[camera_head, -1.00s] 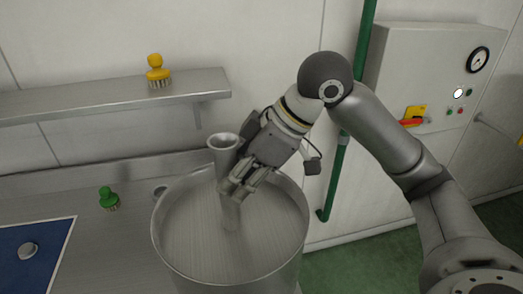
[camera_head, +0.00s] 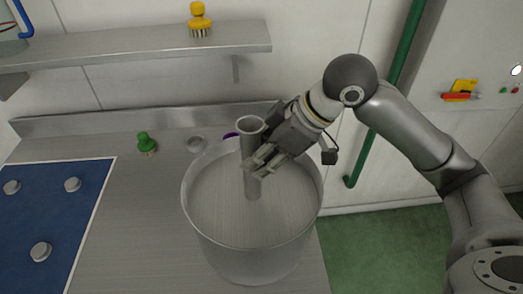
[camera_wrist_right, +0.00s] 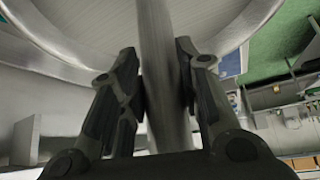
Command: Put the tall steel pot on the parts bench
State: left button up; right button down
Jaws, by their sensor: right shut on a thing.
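The tall steel pot (camera_head: 250,250) is a wide, open cylinder with an upright steel post with a flared top (camera_head: 251,128) at its middle. It is in front of, or over, the right end of a steel bench (camera_head: 135,225); I cannot tell whether its base touches the bench. My right gripper (camera_head: 257,164) is shut on the post, inside the rim line. The right wrist view shows the post (camera_wrist_right: 160,60) between both fingers (camera_wrist_right: 160,95), with the pot's curved rim (camera_wrist_right: 245,25) beyond. My left gripper is out of view.
A blue mat (camera_head: 50,215) with several grey knobs lies on the bench's left. A green brush (camera_head: 146,143) and a small round metal piece (camera_head: 196,144) stand behind. A purple item (camera_head: 230,135) is mostly hidden behind the pot. A wall shelf (camera_head: 140,45) holds a yellow brush (camera_head: 199,20).

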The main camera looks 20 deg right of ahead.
jog(key=shift+w+r, duration=0.1)
jog(key=shift+r, duration=0.05)
jog(key=c, duration=1.5)
grip_release()
jog(key=shift+f, duration=0.25)
jog(key=o, duration=0.4)
jog(key=shift+o, duration=0.2)
jog(key=shift+r, duration=0.2)
jog(key=v, duration=1.2)
jog(key=shift+b, duration=0.3)
